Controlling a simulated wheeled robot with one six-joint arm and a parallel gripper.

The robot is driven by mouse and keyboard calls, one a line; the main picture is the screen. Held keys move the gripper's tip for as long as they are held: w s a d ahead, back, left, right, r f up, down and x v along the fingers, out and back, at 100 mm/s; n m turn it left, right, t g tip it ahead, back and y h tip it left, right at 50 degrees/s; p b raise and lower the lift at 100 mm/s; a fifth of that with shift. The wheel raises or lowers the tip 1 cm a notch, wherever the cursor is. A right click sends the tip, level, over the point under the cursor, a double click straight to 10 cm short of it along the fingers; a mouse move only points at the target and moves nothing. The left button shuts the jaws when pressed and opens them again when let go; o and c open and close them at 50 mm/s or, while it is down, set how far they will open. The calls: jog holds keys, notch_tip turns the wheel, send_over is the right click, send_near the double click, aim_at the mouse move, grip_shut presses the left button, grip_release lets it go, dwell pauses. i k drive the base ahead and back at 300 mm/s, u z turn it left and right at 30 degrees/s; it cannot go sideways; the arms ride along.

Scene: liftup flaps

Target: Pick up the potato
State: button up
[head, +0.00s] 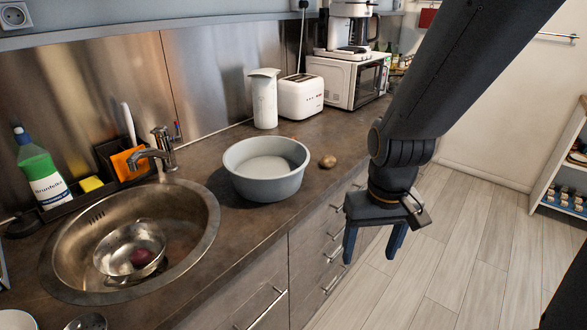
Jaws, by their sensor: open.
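The potato (327,161) is a small brown lump on the dark countertop, just right of a grey basin. My gripper (369,258) points down with its two blue fingers spread apart and nothing between them. In the picture it hangs lower and to the right of the potato, in front of the drawer fronts and floor. It is apart from the potato. The whole potato shows, and my arm does not cover it.
The grey basin (266,186) stands close beside the potato. A round sink (196,240) with a metal colander (112,240) is at left. A white pitcher (264,98), toaster (300,96) and microwave (340,84) stand behind. Drawer handles (334,254) stick out below the counter.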

aim_at(328, 163)
jog(key=z, duration=0.5)
jog(key=k, duration=0.65)
jog(key=z, duration=0.5)
jog(key=i, duration=1.2)
jog(key=u, duration=1.25)
jog(key=i, duration=0.45)
jog(key=u, duration=0.5)
